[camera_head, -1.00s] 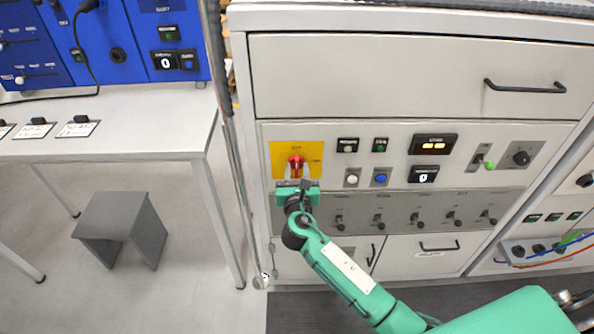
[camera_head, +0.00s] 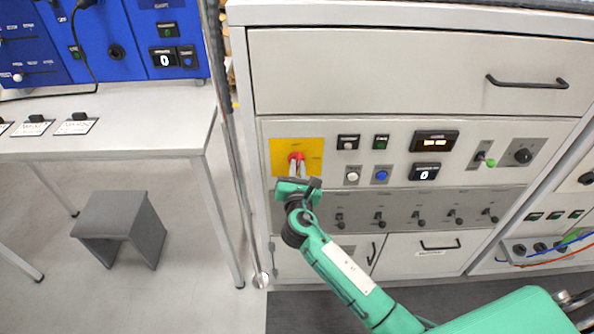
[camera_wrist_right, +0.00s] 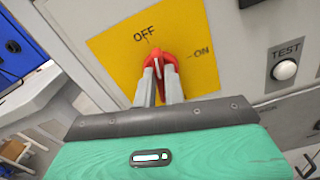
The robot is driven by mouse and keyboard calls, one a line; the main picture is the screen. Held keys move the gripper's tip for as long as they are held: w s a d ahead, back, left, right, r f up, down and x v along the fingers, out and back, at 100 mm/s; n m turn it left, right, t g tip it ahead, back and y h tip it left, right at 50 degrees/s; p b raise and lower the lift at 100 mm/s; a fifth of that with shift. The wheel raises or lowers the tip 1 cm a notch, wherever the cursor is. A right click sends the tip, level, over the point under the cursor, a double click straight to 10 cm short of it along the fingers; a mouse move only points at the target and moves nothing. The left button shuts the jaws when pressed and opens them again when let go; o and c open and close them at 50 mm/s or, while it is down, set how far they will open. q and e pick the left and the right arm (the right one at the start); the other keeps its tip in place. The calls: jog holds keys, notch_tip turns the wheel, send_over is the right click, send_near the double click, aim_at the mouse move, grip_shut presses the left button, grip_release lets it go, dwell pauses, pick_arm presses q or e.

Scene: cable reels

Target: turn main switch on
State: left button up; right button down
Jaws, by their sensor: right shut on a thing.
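The main switch is a red rotary knob (camera_head: 297,157) on a yellow plate (camera_head: 312,150) at the left of the control panel. It also shows in the right wrist view (camera_wrist_right: 157,60), where the plate (camera_wrist_right: 118,58) reads OFF above the knob and ON to its right. The white line on the knob points towards OFF. My right gripper (camera_head: 297,164) is shut on the knob, with its two grey fingers on either side. My left gripper is not in view.
A white TEST button (camera_wrist_right: 285,69) sits right of the plate. Further right are a blue button (camera_head: 381,177), displays (camera_head: 433,143) and a green-tipped lever (camera_head: 489,162). A row of small toggles (camera_head: 379,220) lies below. A grey stool (camera_head: 120,225) stands left on the floor.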

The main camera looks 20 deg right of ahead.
jog(key=m, duration=0.1)
jog(key=m+b, duration=0.1)
jog(key=m, duration=0.1)
jog(key=shift+d+f+m+b, duration=0.1)
jog(key=shift+f+m+b, duration=0.15)
jog(key=shift+m+b, duration=0.15)
jog(key=shift+s+d+f+m+b, duration=0.1)
jog(key=shift+m+b, duration=1.4)
jog(key=shift+m, duration=1.35)
jog(key=shift+d+f+m+b, duration=0.1)
jog(key=shift+m+b, duration=1.35)
jog(key=shift+m, duration=1.4)
jog(key=c, duration=1.5)
grip_release()
